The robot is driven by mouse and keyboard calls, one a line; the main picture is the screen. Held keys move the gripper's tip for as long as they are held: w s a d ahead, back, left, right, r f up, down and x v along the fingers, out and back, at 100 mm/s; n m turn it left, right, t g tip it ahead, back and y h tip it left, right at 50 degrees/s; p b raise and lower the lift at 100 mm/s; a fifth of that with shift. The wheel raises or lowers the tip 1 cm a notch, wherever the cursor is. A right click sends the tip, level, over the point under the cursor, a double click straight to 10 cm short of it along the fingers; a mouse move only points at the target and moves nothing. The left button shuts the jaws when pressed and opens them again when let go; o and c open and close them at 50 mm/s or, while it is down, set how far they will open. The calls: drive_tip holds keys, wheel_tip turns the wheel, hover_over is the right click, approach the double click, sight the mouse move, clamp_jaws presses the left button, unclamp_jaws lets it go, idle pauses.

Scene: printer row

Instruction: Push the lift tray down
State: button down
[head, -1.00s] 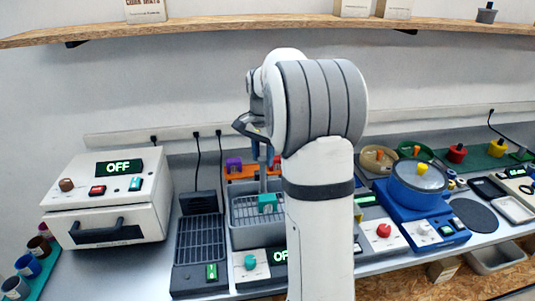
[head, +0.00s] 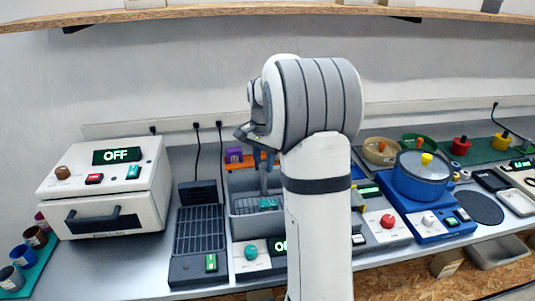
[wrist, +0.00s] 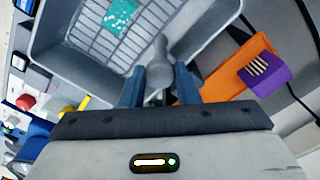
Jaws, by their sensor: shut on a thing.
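The lift tray, a grey wire rack with an upright grey post, sits inside a grey open tank. The rack shows in the wrist view (wrist: 150,45) and in the head view (head: 243,210), below the tank's rim. A teal piece (head: 268,204) lies on the rack; it also shows in the wrist view (wrist: 119,14). My gripper (wrist: 159,78) is shut on the top of the tray's post, above the tank's back side.
An orange holder with a purple block (wrist: 264,72) stands close behind the tank. A white machine reading OFF (head: 108,190) and a black grille unit (head: 200,232) stand left. A blue unit with a lidded pot (head: 421,178) stands right. A wooden shelf runs above.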

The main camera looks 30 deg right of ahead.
drive_tip(key=shift+s+d+f, duration=0.1)
drive_tip(key=shift+s+f, duration=0.05)
drive_tip(key=shift+f, duration=0.75)
drive_tip(key=shift+s, duration=0.1)
drive_tip(key=c, duration=1.1)
unclamp_jaws()
drive_tip(key=shift+r, duration=0.3)
wheel_tip(320, 180, up, 8)
drive_tip(key=shift+f, duration=0.25)
